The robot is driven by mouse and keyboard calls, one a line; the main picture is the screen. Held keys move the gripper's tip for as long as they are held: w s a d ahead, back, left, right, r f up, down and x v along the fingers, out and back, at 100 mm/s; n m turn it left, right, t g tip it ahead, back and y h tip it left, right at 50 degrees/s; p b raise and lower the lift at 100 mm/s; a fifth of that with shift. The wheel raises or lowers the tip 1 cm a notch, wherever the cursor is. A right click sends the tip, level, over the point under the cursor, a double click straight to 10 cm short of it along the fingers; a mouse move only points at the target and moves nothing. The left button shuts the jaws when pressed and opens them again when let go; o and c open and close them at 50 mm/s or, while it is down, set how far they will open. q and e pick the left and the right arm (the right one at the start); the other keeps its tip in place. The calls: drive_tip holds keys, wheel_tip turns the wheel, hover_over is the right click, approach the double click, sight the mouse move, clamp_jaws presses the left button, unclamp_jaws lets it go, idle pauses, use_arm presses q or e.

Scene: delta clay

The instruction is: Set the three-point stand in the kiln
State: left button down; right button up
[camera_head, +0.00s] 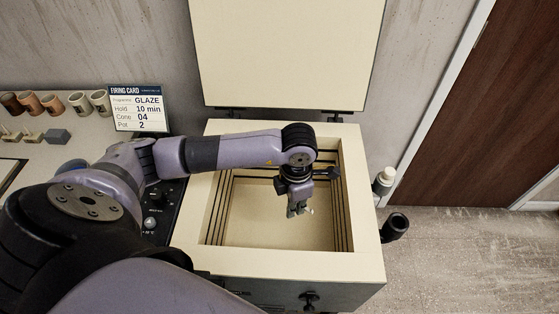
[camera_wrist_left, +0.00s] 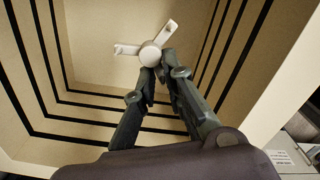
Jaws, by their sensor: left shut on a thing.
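The three-point stand (camera_wrist_left: 152,55) is a small white piece with a round hub and thin arms, seen in the left wrist view at my fingertips. My left gripper (camera_head: 297,210) is shut on it and points down inside the open kiln (camera_head: 213,190). In the head view the stand is mostly hidden by the gripper; only a small pale bit shows. The stand appears held above the kiln's pale floor (camera_head: 262,232), though its exact height is hard to tell. One part of the stand is hidden behind the fingers. My right gripper is not in view.
The kiln lid (camera_head: 288,55) stands open at the back. Pale walls with dark grooves surround the chamber. A firing card (camera_head: 138,108) stands on the counter at left, with several cups (camera_head: 52,104) and small blocks. A bottle (camera_head: 383,181) is right of the kiln.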

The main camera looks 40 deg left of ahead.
use_arm(q)
wheel_tip(320, 180, down, 4)
drive_tip(key=s+a+n+p, duration=0.1)
drive_tip(key=s+a+n, duration=0.15)
drive_tip(key=n, duration=0.85)
hover_over(278, 248)
wheel_tip(278, 248, down, 18)
drive_tip(key=shift+w+r, duration=0.1)
drive_tip(key=shift+r, duration=0.05)
drive_tip(key=shift+f+b, duration=0.4)
drive_tip(key=shift+f, duration=1.45)
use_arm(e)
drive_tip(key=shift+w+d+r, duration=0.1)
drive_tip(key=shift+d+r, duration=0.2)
use_arm(q)
drive_tip(key=shift+f, duration=0.15)
drive_tip(key=c, duration=1.7)
unclamp_jaws()
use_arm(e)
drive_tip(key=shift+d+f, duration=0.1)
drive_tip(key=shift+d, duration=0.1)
use_arm(q)
drive_tip(key=shift+o, duration=0.2)
